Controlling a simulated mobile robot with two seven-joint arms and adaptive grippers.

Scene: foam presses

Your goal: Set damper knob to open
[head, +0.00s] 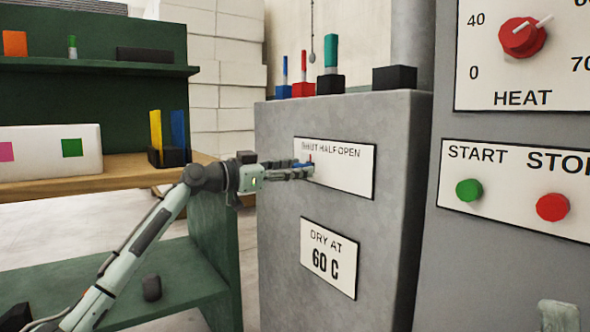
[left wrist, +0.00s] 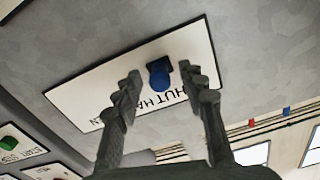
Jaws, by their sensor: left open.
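The damper knob (left wrist: 160,74) is blue and sits on a white plate (head: 350,178) marked SHUT, HALF, OPEN on the grey cabinet's front. In the head view a small blue and red bit of the knob (head: 309,160) shows at the fingertips; where it points is hard to tell. My left gripper (head: 306,170) reaches the plate from the left. In the left wrist view its open fingers (left wrist: 158,80) stand on either side of the knob, with gaps visible, so it is not gripped.
A DRY AT 60 C sign (head: 329,258) is below the plate. At right are the red HEAT knob (head: 522,38), a green START button (head: 469,191) and a red STOP button (head: 553,207). A green shelf unit with a wooden top (head: 120,178) stands left, beside my left arm.

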